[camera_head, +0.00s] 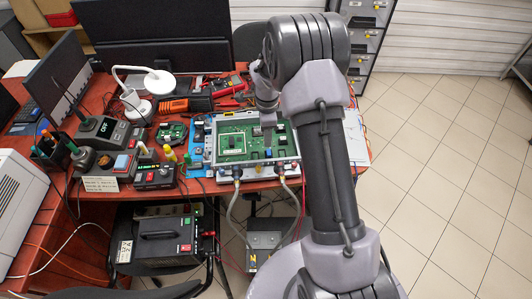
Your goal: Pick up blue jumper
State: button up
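A small blue piece (269,154), which looks like the blue jumper, shows at the lower right part of a green circuit board (232,141). The board sits in a light blue and grey fixture on the red-brown desk. My gripper (268,145) points down over the right part of the board, its tip right above or at the blue piece. I cannot tell whether they touch. The fingers are too small to tell whether they are open or shut. My arm hides the area to the right of the board.
Two grey hoses (233,205) hang from the fixture's front edge. Control boxes (155,176), a white lamp (152,82), an orange tool (187,104) and a small green board (171,132) crowd the desk to the left. A monitor (155,37) stands behind. Tiled floor lies open at right.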

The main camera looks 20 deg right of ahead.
aim_at(270, 152)
notch_tip(270, 152, down, 4)
jog(key=shift+r+b, duration=0.1)
jog(key=shift+b, duration=0.3)
jog(key=f+b, duration=0.1)
jog(key=f, duration=0.1)
jog(key=d+f+b, duration=0.1)
jog(key=f, duration=0.2)
jog(key=shift+s+f, duration=0.1)
jog(key=shift+c, duration=0.5)
grip_shut()
